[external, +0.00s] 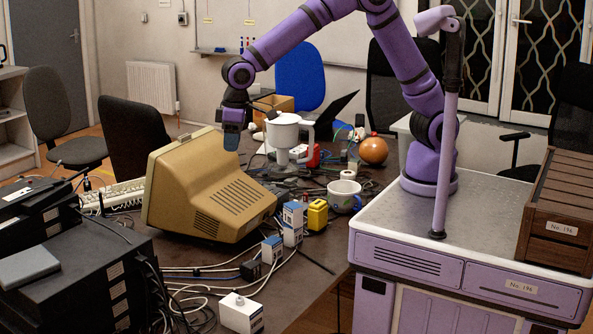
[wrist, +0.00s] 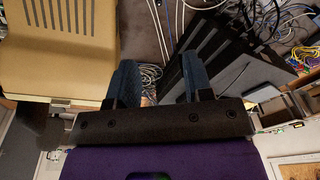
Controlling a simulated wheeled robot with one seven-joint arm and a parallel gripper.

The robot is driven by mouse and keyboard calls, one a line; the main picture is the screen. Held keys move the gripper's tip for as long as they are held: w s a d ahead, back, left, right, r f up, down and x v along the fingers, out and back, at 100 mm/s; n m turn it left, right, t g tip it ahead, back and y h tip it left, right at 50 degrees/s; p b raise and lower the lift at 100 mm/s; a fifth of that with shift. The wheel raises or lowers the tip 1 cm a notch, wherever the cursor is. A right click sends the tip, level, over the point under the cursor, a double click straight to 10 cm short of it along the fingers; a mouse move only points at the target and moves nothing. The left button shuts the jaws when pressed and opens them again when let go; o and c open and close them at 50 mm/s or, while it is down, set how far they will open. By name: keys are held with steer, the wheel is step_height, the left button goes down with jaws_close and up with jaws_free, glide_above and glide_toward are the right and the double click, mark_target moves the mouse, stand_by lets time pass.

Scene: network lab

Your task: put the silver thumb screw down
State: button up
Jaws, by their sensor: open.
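My gripper (external: 231,141) points down, above or behind the beige monitor (external: 205,190) in the external view. In the wrist view my gripper (wrist: 157,80) has its two blue fingers apart. No object shows between them, only cables and the dark table far below. I cannot make out the silver thumb screw in either view; it may be hidden or too small to see. In the wrist view the beige monitor (wrist: 55,55) lies left of the fingers, and black stacked equipment (wrist: 225,60) lies to the right.
The table is crowded: a white jug (external: 283,131), an orange ball (external: 373,150), a mug (external: 343,196), a yellow block (external: 317,214) and several small boxes. A keyboard (external: 113,194) and black equipment (external: 90,265) stand at the left. Loose cables cover the front.

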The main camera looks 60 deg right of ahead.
steer(key=d+r+m+t, duration=0.1)
steer(key=d+r, duration=0.4)
steer(key=d, duration=0.5)
steer(key=d+r+m, duration=0.1)
steer(key=d+r, duration=0.4)
steer(key=d, duration=0.4)
steer(key=d+r+m+t, duration=0.1)
steer(key=d+r, duration=0.4)
steer(key=d, duration=0.5)
steer(key=s+d+m+t+h, duration=0.1)
steer(key=s+d+m+t, duration=0.1)
steer(key=s+d, duration=1.7)
steer(key=shift+d+f+m, duration=0.4)
steer(key=shift+d+m, duration=0.15)
steer(key=shift+m, duration=0.25)
